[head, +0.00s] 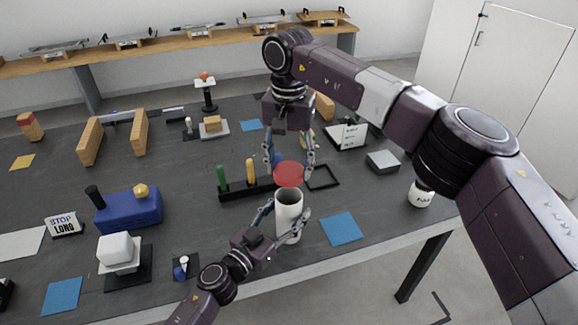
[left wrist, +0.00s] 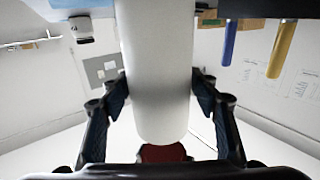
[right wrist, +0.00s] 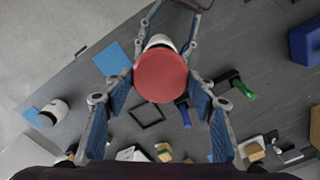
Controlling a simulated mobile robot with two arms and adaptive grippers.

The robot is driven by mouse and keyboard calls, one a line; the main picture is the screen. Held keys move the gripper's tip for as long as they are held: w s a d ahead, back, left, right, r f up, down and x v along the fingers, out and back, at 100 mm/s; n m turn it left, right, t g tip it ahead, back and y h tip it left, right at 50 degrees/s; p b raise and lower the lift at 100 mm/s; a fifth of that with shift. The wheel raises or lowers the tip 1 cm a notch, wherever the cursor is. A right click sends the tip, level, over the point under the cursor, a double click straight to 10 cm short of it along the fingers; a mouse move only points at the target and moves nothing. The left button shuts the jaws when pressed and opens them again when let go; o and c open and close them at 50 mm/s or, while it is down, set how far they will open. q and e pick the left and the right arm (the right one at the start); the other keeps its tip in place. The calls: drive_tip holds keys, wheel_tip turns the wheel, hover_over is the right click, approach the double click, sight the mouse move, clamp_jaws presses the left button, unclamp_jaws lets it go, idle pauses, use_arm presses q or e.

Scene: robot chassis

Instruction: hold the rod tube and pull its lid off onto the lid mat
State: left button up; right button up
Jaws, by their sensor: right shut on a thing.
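The white rod tube (head: 289,222) stands upright near the front of the table; it also fills the middle of the left wrist view (left wrist: 157,70). My left gripper (head: 287,212) is shut around it, one finger pad against each side. The red lid (head: 289,176) is above the tube's mouth and looks apart from it, with the tube's dark opening showing below. My right gripper (head: 290,170) points down and is shut on the lid, which shows between its fingers in the right wrist view (right wrist: 161,76). A blue mat (head: 342,229), likely the lid mat, lies bare right of the tube.
A black rack (head: 235,191) with green and yellow pegs stands left of the tube. A black square frame (head: 323,178) lies behind it. A white cup (head: 421,195) and a grey block (head: 383,162) are to the right.

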use_arm(q)
drive_tip(key=shift+o, duration=0.9)
